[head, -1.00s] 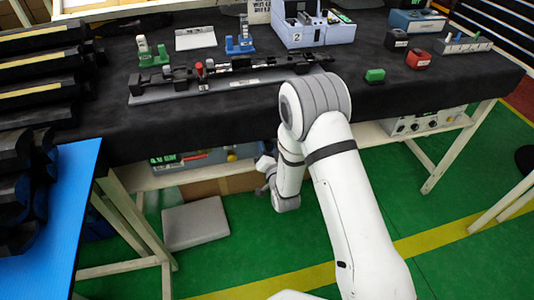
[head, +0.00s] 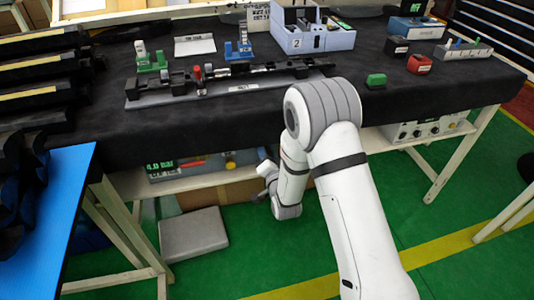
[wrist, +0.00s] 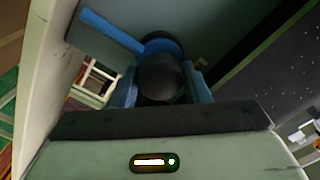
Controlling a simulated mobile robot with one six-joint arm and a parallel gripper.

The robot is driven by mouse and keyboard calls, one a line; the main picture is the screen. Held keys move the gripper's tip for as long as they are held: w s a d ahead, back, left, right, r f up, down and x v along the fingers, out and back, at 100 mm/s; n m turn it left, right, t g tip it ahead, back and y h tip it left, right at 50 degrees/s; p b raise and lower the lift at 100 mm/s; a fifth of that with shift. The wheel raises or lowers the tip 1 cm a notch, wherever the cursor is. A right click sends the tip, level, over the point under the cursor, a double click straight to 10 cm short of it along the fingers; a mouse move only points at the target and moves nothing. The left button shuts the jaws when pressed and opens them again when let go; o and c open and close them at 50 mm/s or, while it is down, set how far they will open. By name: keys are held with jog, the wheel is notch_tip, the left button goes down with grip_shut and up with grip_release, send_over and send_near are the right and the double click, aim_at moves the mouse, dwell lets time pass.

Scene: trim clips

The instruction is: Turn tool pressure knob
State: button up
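Under the table, a grey unit (head: 196,164) with a green display, whose reading looks like 4.0 bar, sits on the lower shelf. A yellow knob (head: 231,160) shows at its right end. My wrist (head: 268,170) is just right of this unit, below the tabletop; my fingers cannot be made out there. In the wrist view, the blue fingers of my gripper (wrist: 163,92) stand apart, with a dark round knob (wrist: 160,77) between them. A blue ring (wrist: 163,47) and a blue bar (wrist: 110,30) lie behind the knob. Whether the fingers press on it cannot be told.
The black-covered table (head: 250,108) is above my wrist. A second grey unit with knobs (head: 428,130) is under the table at right. A table leg (head: 125,225) stands at left, and a grey box (head: 193,235) is on the floor below the shelf.

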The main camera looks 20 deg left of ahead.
jog(key=o, duration=0.4)
jog(key=shift+c, duration=0.2)
jog(key=v, duration=0.8)
jog(key=shift+w, duration=0.1)
